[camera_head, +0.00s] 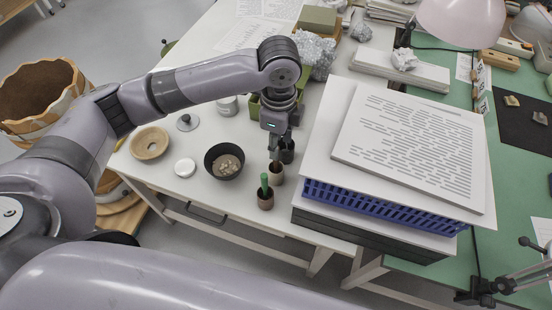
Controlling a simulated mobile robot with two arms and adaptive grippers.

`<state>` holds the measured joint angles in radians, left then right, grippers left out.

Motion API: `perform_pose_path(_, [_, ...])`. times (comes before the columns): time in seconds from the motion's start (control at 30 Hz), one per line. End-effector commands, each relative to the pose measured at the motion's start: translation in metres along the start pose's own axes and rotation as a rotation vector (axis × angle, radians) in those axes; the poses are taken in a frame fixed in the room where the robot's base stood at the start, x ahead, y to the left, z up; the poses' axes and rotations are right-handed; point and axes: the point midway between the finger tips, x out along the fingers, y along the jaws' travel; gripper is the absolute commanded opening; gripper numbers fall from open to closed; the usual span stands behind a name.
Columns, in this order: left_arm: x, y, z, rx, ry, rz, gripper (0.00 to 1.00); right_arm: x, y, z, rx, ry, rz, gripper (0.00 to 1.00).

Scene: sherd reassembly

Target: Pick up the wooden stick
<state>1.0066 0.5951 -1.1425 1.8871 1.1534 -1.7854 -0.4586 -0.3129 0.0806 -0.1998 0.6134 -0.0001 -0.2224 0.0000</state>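My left gripper (275,152) points down over a row of small dark cups near the front edge of the white table. Its fingertips are just above or at the mouth of the middle cup (277,178). The fingers look close together, but the view is too small to tell whether they hold anything. I cannot make out the wooden stick clearly; the fingers may cover it. Another cup (265,201) holds a green-handled tool (264,181) standing upright. A third cup (287,153) stands just behind the gripper. My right gripper is out of view.
A blue crate (380,207) topped with boards and a printed sheet (412,140) stands close on the right. A pink lamp (460,20) overhangs the green table.

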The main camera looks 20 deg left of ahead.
Motion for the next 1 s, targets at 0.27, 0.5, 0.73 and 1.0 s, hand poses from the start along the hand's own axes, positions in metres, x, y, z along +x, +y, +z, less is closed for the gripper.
perform_pose_path(0.27, [0.036,0.0,0.0,0.0,0.0,0.0,0.37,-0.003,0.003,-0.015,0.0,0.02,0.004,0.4])
perform_pose_path(0.5, [0.059,-0.002,0.006,-0.001,-0.001,0.003,0.37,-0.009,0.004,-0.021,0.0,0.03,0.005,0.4])
perform_pose_path(0.73, [0.088,-0.003,0.008,0.002,0.0,0.0,0.37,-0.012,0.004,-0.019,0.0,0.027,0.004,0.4])
perform_pose_path(1.0, [0.09,-0.004,0.008,0.002,0.0,-0.002,0.36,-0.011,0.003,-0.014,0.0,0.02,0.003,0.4])
